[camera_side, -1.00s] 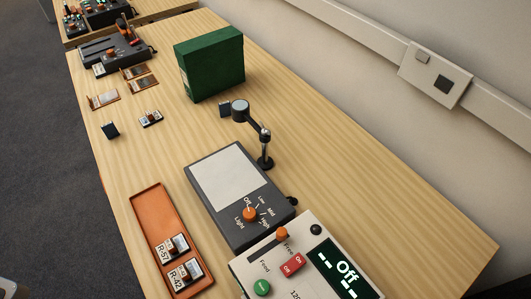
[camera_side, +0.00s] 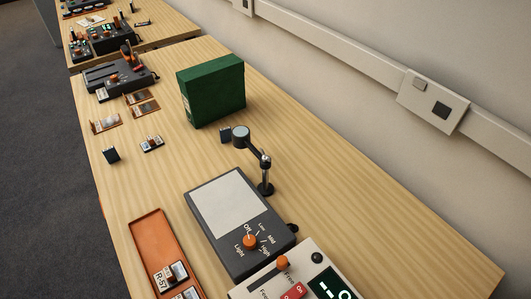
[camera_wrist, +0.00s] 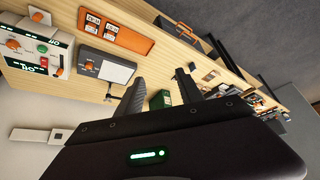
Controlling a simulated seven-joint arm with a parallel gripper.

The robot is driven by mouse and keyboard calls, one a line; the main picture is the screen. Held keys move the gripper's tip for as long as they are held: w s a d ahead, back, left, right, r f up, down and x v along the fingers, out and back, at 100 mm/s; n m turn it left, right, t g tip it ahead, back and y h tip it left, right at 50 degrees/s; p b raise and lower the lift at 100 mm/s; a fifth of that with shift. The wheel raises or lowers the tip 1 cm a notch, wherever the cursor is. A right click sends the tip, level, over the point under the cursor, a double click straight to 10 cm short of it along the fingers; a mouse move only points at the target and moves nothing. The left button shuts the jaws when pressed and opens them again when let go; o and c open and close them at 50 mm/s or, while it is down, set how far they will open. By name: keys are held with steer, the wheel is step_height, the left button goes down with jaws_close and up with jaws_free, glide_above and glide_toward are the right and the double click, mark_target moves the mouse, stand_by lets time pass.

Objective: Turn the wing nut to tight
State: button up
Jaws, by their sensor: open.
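I cannot pick out a wing nut for certain in either view. A jointed stand arm (camera_side: 254,149) with a round grey head rises from the table behind the light box, and small dark fittings show at its joint. A dark side knob (camera_side: 292,229) sits at the light box's right edge; its shape is too small to tell. My gripper (camera_wrist: 159,78) shows only in the wrist view. Its two dark fingers are apart with nothing between them, high above and away from the table.
The light box (camera_side: 228,202) has an orange dial. A beige control unit (camera_side: 318,255) stands in front and an orange tray (camera_side: 146,226) at left. A green box (camera_side: 212,90) stands farther back near a dark orange-handled device (camera_side: 118,75). The table's right side is clear.

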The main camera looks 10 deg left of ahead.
steer(key=shift+o, duration=1.1)
steer(key=w+d+r+m, duration=0.1)
steer(key=w+d+r, duration=0.1)
steer(key=w, duration=0.4)
steer(key=shift+w+d+r+m+h, duration=0.15)
steer(key=shift+w+r+m+h, duration=0.15)
steer(key=shift+r+h, duration=0.1)
steer(key=m+g+h, duration=0.2)
steer(key=m, duration=0.5)
glide_above(264, 158)
steer(key=s+a, duration=0.2)
step_height(264, 158, down, 17)
steer(key=x, duration=0.5)
steer(key=shift+w+d+f, duration=0.1)
steer(key=shift+d+f, duration=0.1)
steer(key=shift+f, duration=0.15)
steer(key=shift+w+d+f, duration=0.15)
steer(key=shift+f, duration=0.25)
